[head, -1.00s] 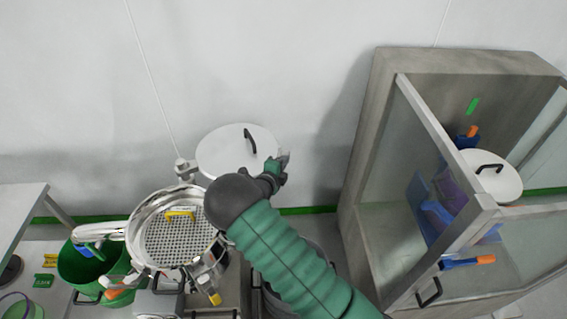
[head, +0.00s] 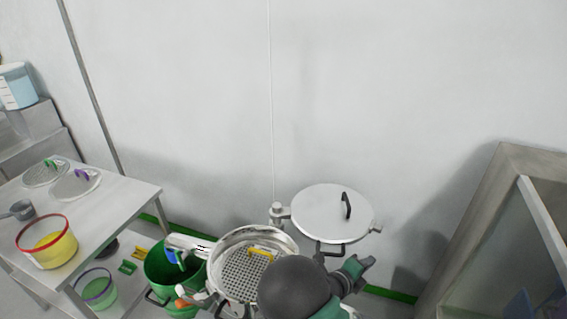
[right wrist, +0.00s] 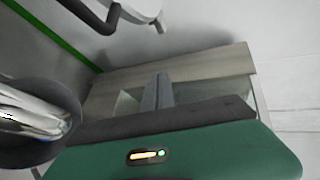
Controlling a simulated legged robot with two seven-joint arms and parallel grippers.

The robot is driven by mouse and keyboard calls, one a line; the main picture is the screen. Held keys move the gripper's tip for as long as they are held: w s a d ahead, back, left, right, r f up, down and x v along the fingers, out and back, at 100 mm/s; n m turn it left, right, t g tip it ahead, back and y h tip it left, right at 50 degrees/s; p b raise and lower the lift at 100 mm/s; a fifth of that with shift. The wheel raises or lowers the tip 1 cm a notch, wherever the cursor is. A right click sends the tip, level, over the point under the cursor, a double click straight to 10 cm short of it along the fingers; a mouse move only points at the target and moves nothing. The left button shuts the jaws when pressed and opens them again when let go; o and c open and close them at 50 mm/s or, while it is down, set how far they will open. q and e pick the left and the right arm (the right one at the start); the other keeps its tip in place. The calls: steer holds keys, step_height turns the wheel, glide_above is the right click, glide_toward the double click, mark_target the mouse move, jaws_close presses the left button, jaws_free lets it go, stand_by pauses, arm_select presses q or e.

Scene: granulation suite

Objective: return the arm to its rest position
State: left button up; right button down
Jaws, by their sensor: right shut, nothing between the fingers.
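My right arm comes in from the bottom of the head view, its dark round joint in front of the lower right of the steel sieve vessel (head: 262,238). My right gripper (head: 358,272) is beside the vessel, below the round white lid (head: 331,211) with its black handle. In the right wrist view its grey fingers (right wrist: 157,92) are together with nothing between them. The vessel is open and shows a perforated plate (head: 247,277) with a yellow handle. My left gripper is not in view.
A steel table (head: 125,196) at left bears a red-rimmed bowl of yellow material (head: 47,246) and two mesh discs. A green bin (head: 163,272) stands left of the vessel. A glass-fronted cabinet (head: 493,215) stands at right. The wall behind is clear.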

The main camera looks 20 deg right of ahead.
steer(key=s+a+f+m+g+y, duration=0.1)
steer(key=s+a+m+g+y, duration=0.2)
steer(key=s+m, duration=0.55)
steer(key=s+a+f+m+g+y, duration=0.25)
steer(key=s+m, duration=0.25)
steer(key=m, duration=0.6)
steer(key=s+a+r+m+t+y, duration=0.1)
steer(key=a+r+m+y, duration=0.2)
steer(key=a+m, duration=0.4)
steer(key=s+a+r+m+t+y, duration=0.1)
steer(key=a+m+y, duration=0.3)
steer(key=m, duration=1)
steer(key=s+a+r, duration=0.1)
steer(key=a, duration=0.1)
steer(key=shift+a+r, duration=0.35)
steer(key=shift+r, duration=0.05)
